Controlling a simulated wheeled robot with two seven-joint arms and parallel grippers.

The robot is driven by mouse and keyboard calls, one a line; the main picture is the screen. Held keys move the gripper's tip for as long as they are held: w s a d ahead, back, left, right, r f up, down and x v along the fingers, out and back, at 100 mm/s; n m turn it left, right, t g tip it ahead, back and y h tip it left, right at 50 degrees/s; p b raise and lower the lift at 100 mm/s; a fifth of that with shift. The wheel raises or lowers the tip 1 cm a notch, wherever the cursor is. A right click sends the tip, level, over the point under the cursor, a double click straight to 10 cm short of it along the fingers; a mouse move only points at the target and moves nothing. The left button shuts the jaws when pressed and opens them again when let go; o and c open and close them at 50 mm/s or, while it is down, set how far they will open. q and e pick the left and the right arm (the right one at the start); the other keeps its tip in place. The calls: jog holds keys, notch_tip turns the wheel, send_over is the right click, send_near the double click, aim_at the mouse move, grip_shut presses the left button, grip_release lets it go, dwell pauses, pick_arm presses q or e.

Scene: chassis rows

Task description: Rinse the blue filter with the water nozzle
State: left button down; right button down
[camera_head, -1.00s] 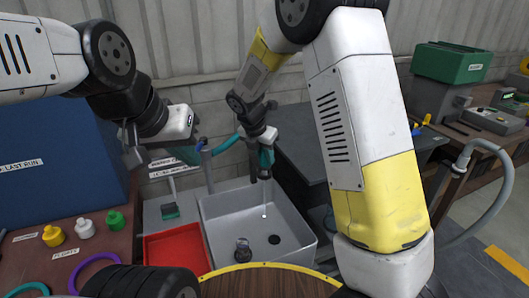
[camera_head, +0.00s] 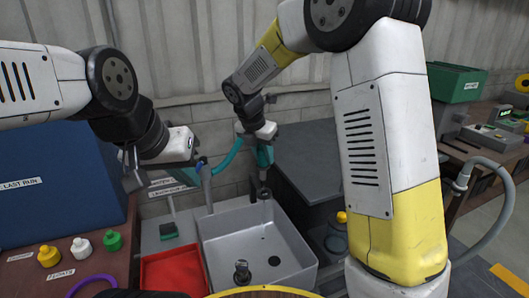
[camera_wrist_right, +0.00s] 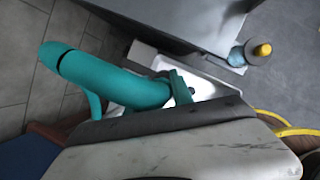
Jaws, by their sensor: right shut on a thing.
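The teal water nozzle (camera_head: 264,155) is in my right gripper (camera_head: 263,138), over the back right of the grey sink (camera_head: 215,252); its dark round head (camera_head: 264,193) points down. The nozzle's teal body (camera_wrist_right: 120,80) fills the left of the right wrist view, with part of the sink behind it. My left gripper (camera_head: 196,166) is left of the nozzle, near the sink's back left corner. No water stream is visible.
A dark fitting (camera_head: 242,272) stands in the sink near the drain (camera_head: 274,261). A red tray (camera_head: 175,270) sits left of the sink. A yellow-capped bottle (camera_head: 338,232) stands to the right. Yellow, white and green bottles (camera_head: 82,247) stand on the left bench.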

jog(key=shift+s+a, duration=0.3)
jog(key=shift+s, duration=0.5)
jog(key=shift+s+a, duration=0.35)
jog(key=shift+s, duration=0.45)
jog(key=shift+s+a, duration=0.3)
jog(key=shift+s, duration=0.5)
jog(key=shift+s+a, duration=0.35)
jog(key=shift+s, duration=0.55)
jog(key=shift+s+a, duration=0.4)
jog(key=shift+s, duration=0.55)
jog(key=shift+s+a, duration=0.35)
jog(key=shift+s, duration=0.55)
jog(key=s+a, duration=0.2)
jog(key=s, duration=0.3)
jog(key=shift+s, duration=0.3)
jog(key=shift+s+a, duration=0.15)
jog(key=shift+s, duration=0.1)
jog(key=shift+s, duration=0.2)
jog(key=shift+s, duration=0.3)
